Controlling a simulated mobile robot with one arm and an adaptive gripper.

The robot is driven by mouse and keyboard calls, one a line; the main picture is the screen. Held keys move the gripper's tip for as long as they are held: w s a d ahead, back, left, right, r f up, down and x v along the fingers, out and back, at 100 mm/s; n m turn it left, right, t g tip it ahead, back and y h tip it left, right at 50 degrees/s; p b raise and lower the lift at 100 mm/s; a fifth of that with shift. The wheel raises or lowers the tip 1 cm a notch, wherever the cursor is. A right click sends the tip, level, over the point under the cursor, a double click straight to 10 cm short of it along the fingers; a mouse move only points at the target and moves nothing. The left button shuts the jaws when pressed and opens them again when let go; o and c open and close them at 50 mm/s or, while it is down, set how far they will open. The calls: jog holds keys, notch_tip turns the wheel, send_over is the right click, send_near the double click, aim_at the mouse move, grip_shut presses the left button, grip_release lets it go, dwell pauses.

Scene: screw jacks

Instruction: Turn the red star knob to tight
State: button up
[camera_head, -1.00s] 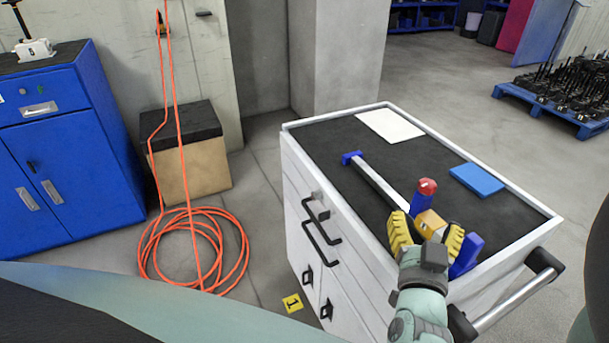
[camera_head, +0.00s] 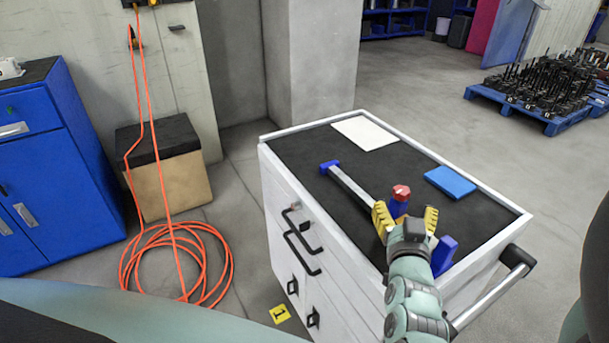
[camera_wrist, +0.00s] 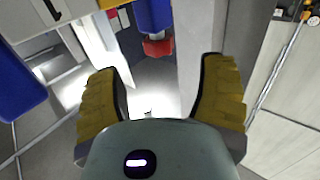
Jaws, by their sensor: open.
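The red star knob (camera_head: 401,192) tops a blue upright body (camera_head: 397,208) on the cart. A grey bar (camera_head: 355,188) runs from a blue end piece (camera_head: 330,167) toward another blue block (camera_head: 444,254) near the front right. My gripper (camera_head: 407,214) has two yellow ribbed fingers spread apart, just in front of the knob. In the wrist view, my gripper (camera_wrist: 159,66) is open and empty. The knob (camera_wrist: 157,47) shows there beyond the fingertips, between them in the picture, below the blue body (camera_wrist: 155,15). It appears clear of both fingers.
The white cart (camera_head: 345,285) has a dark top with a raised rim. A white sheet (camera_head: 365,133) and a blue box (camera_head: 450,181) lie at the back. A push handle (camera_head: 490,297) sticks out right. An orange hose (camera_head: 175,262) lies on the floor left.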

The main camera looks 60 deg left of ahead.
aim_at(403, 196)
jog(key=shift+p+x, duration=0.7)
jog(key=shift+x, duration=2.6)
jog(key=shift+d, duration=0.1)
jog(key=c, duration=1.2)
